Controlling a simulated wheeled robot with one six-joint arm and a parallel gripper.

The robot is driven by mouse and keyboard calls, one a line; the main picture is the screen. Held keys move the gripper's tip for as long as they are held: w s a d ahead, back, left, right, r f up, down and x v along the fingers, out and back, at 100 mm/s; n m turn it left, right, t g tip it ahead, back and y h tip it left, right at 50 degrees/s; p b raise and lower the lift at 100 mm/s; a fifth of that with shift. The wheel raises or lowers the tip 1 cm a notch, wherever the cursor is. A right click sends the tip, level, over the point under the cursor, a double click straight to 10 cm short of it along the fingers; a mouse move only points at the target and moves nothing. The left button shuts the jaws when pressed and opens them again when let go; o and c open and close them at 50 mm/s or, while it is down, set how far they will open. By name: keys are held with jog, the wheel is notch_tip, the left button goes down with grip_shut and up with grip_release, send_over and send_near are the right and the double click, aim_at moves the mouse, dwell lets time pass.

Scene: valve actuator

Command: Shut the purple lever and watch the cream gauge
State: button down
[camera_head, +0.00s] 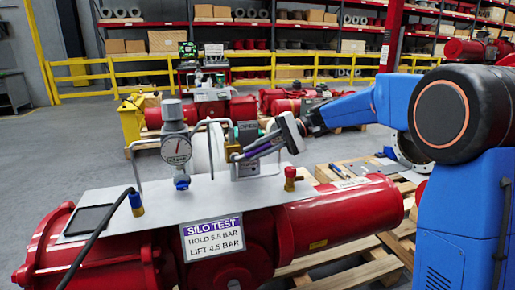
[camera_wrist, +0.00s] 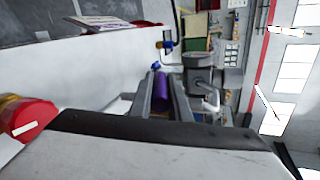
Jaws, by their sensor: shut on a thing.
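The purple lever (camera_head: 261,149) sits on the valve on the grey top plate and slants up to the right in the head view. My gripper (camera_head: 284,140) reaches it from the right. In the wrist view, the lever's purple grip (camera_wrist: 161,93) lies between the two grey fingers of my gripper (camera_wrist: 163,92), which are closed on it. The gauge (camera_head: 176,149) stands left of the lever, with a pale, cream-white dial and a red needle. Its scale is too small to read. The fingers hide the lever's outer end in the head view.
A sign (camera_head: 212,238) on the red actuator (camera_head: 335,215) reads SILO TEST, HOLD 5.5 BAR, LIFT 4.5 BAR. Grey bent rails (camera_head: 137,160) rise around the gauge and valve. A black hose crosses the front left.

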jog(key=shift+d+f+y, duration=0.1)
jog(key=shift+f+y, duration=0.25)
jog(key=shift+y, duration=0.15)
jog(key=c, duration=1.7)
grip_release()
jog(key=shift+o, duration=0.2)
jog(key=v, duration=1.7)
jog(key=shift+w+d+f, duration=0.2)
jog(key=shift+w+f, duration=0.05)
jog(key=shift+w, duration=0.1)
